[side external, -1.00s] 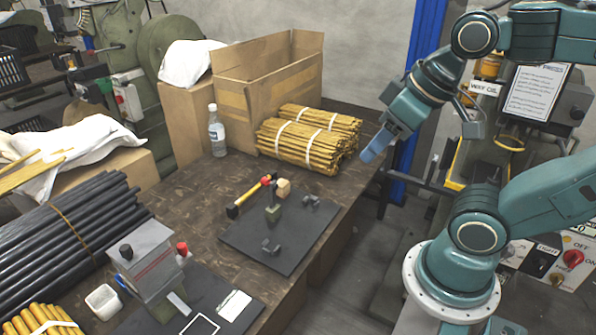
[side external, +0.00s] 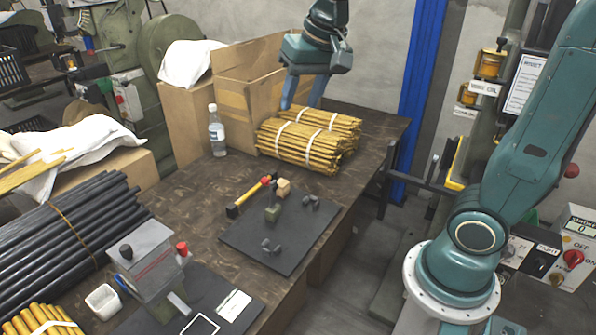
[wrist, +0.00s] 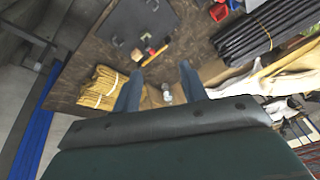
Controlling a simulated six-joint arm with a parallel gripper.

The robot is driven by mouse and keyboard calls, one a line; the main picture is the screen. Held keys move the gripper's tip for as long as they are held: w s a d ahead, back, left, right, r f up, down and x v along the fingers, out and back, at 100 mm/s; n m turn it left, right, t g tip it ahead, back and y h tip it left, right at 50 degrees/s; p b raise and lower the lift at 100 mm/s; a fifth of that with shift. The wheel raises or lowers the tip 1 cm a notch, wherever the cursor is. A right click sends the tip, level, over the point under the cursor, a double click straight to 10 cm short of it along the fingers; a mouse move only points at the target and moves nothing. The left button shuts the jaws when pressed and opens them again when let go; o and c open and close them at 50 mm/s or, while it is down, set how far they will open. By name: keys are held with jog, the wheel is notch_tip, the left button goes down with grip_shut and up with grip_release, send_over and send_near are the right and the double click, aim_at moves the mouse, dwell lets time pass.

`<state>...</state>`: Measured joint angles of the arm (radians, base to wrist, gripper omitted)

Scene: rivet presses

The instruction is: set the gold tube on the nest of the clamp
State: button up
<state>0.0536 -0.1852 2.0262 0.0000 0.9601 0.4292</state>
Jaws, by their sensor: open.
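Gold tubes lie in strapped bundles (side external: 300,150) at the back of the bench; they also show in the wrist view (wrist: 101,90). No tube lies across the brackets. My gripper (side external: 301,104) is open and empty, fingers pointing down just above and behind the bundles, in front of the cardboard box. In the wrist view the open fingers (wrist: 159,85) frame bare bench and the bottle.
An open cardboard box (side external: 238,108) stands behind the bundles. A water bottle (side external: 216,132) stands left of them. A yellow-handled tool with a red part (side external: 247,198) lies by the plate. Black tubes (side external: 70,235) and a grey press-like device (side external: 143,262) are at the left.

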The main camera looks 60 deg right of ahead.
jog(key=w+d+f+m+g, duration=0.1)
jog(key=w+d+f+m, duration=0.15)
jog(key=w, duration=0.75)
jog(key=m+g, duration=0.3)
jog(key=m, duration=0.7)
send_over(254, 193)
jog(key=w+a, duration=0.1)
jog(key=a, duration=0.4)
notch_tip(254, 193, down, 27)
jog(key=shift+a+f, duration=0.1)
jog(key=shift+f, duration=4.2)
jog(key=shift+f, duration=2.6)
